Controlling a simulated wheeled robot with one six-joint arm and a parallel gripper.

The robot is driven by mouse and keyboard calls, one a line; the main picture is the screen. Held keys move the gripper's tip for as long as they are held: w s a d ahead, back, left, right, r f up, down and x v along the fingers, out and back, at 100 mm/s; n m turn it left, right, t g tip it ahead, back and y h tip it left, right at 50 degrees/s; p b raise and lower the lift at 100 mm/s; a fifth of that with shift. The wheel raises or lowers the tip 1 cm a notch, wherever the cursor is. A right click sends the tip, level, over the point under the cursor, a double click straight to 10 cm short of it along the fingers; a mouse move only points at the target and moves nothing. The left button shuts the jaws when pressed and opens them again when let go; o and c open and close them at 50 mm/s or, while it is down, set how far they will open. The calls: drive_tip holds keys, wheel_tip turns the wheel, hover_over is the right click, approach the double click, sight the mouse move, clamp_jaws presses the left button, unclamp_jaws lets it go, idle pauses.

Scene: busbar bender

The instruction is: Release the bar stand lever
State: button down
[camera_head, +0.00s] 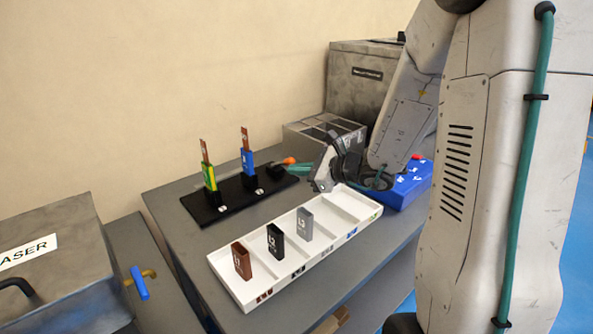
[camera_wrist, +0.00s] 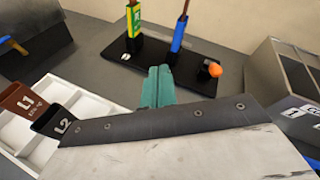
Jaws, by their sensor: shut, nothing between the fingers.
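The black bar stand (camera_head: 236,197) lies on the grey table and also shows in the wrist view (camera_wrist: 178,62). It holds two upright copper-tipped bars, one in a green-yellow sleeve (camera_head: 210,176) and one in a blue sleeve (camera_head: 248,162). The orange-tipped lever (camera_head: 289,160) is at the stand's right end. In the wrist view its orange tip (camera_wrist: 215,70) is right of my fingers. My gripper (camera_head: 298,167) has teal fingers, shut and empty, close to the lever. In the wrist view my gripper (camera_wrist: 160,72) is at the stand's near edge, apart from the lever.
A white tray (camera_head: 238,290) in front of the stand holds brown (camera_head: 241,261), black (camera_head: 275,241) and grey (camera_head: 304,224) blocks. A grey divided bin (camera_head: 310,132) and a large metal box (camera_head: 357,85) stand behind. A blue box (camera_head: 408,182) is at the right.

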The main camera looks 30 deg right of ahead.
drive_tip(key=d+f+m+h, duration=0.1)
drive_tip(key=d+m, duration=0.1)
drive_tip(key=d, duration=0.1)
drive_tip(key=w+d+f+m+t+h, duration=0.1)
drive_tip(key=d+f+m+h, duration=0.1)
drive_tip(key=d, duration=0.1)
drive_tip(key=d+f+m+h, duration=0.1)
drive_tip(key=d+f+m, duration=0.1)
drive_tip(key=shift+w+d+t, duration=0.3)
drive_tip(key=shift+d, duration=0.1)
drive_tip(key=shift+w+a, duration=0.1)
approach(283, 163)
drive_tip(key=w+f, duration=0.2)
drive_tip(key=w, duration=0.1)
drive_tip(key=shift+a+f, duration=0.1)
drive_tip(key=shift+f, duration=0.3)
drive_tip(key=shift+r, duration=0.15)
drive_tip(key=shift+w+r, duration=0.1)
drive_tip(key=shift+r, duration=0.15)
